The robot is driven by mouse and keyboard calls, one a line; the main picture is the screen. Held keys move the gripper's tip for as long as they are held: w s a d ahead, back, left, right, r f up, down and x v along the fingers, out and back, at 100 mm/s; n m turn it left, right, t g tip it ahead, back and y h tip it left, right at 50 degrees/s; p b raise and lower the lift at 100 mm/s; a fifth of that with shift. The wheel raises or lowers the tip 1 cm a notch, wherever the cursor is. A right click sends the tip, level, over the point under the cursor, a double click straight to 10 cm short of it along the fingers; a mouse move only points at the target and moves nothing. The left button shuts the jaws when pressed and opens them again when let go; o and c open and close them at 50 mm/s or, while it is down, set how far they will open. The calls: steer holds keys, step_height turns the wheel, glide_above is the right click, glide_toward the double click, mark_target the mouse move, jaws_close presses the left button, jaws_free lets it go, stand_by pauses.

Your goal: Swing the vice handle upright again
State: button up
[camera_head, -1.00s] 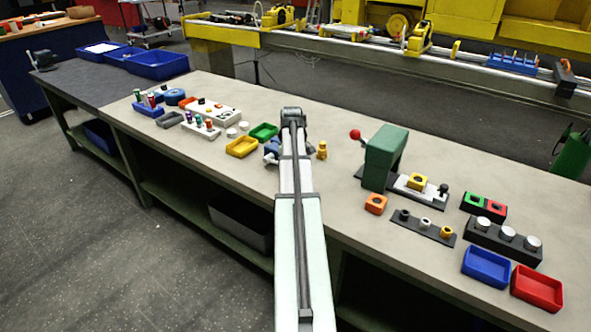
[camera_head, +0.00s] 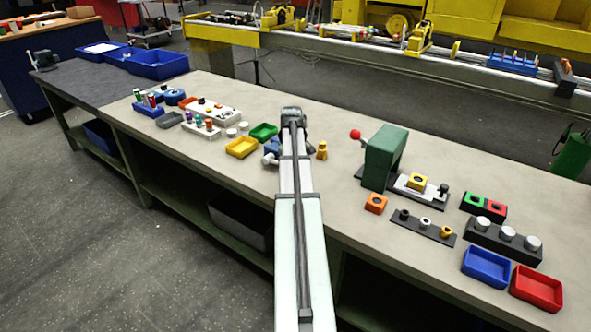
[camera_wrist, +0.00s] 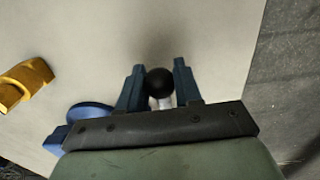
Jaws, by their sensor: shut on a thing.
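In the wrist view, a black ball knob (camera_wrist: 158,82) on a short pale metal rod sits between the two blue fingers of my gripper (camera_wrist: 159,78). My gripper is shut on this vice handle. Blue rounded parts of the vice (camera_wrist: 90,111) show to the left, partly hidden by the black bar of my gripper. In the head view, the blue vice (camera_head: 271,148) shows just left of my arm, mostly covered by it. My fingers and the knob are hidden there. The handle's exact tilt cannot be told.
A yellow piece (camera_head: 322,150) stands close to the right of the vice. Yellow (camera_head: 242,147) and green (camera_head: 264,132) trays lie to its left. A green press (camera_head: 385,157) with a red knob stands farther right. The bench top between is clear.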

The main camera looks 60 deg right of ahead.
steer(key=shift+w+r, duration=0.15)
steer(key=shift+r, duration=0.5)
steer(key=shift+w+r, duration=0.15)
steer(key=shift+r, duration=0.5)
steer(key=shift+r, duration=0.15)
steer(key=shift+w+r, duration=0.45)
steer(key=shift+r, duration=0.4)
steer(key=o, duration=0.5)
steer(key=shift+o, duration=0.2)
